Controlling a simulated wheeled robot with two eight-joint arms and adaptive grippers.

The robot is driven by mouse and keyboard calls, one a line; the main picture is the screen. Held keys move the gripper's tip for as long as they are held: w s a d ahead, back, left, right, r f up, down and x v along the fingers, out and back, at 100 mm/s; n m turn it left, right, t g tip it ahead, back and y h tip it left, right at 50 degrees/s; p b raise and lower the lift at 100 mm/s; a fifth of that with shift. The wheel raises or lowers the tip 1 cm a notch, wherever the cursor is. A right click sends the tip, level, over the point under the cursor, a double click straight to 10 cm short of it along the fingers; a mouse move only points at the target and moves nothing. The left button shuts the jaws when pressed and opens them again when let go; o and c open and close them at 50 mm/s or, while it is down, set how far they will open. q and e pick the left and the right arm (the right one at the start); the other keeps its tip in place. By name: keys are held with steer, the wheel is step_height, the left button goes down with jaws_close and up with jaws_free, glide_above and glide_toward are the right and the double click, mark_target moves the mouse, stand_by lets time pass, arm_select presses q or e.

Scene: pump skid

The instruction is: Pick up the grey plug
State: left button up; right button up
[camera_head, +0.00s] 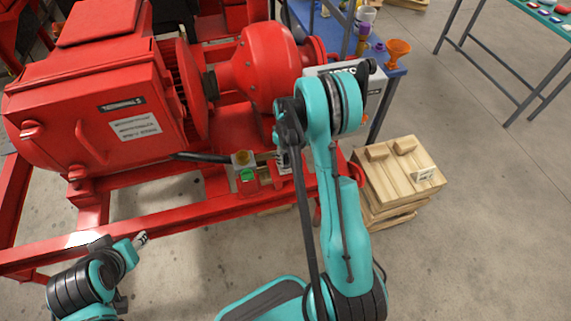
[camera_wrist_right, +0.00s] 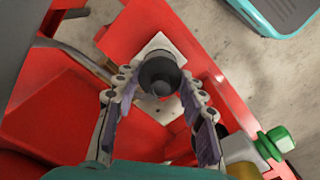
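The grey plug (camera_wrist_right: 160,76), dark and round, stands on a pale square plate (camera_wrist_right: 158,46) on the red skid in the right wrist view. My right gripper (camera_wrist_right: 157,84) is open, with one finger on each side of the plug and gaps showing between fingers and plug. In the head view my right gripper (camera_head: 283,160) is mostly covered by its own wrist, and I cannot make out the plug there. My left gripper (camera_head: 141,239) is low at the left, in front of the skid's rail, away from the plug; its finger opening is too small to judge.
The red pump and motor (camera_head: 120,110) stand behind the right gripper. A green part (camera_head: 247,176) and a brass fitting (camera_head: 242,158) sit close to it. Wooden pallets (camera_head: 400,175) stand at right. A blue table (camera_head: 392,72) holds an orange funnel (camera_head: 398,48).

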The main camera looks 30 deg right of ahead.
steer(key=shift+c, duration=1.1)
steer(key=shift+r, duration=0.55)
steer(key=r, duration=0.1)
steer(key=r+p, duration=0.2)
steer(key=shift+s+r, duration=0.35)
steer(key=shift+r, duration=0.05)
steer(key=s+d+r+p, duration=0.1)
steer(key=s+r+p, duration=0.2)
steer(key=s+r, duration=0.3)
steer(key=s, duration=0.5)
steer(key=shift+d, duration=0.4)
steer(key=shift+w, duration=0.1)
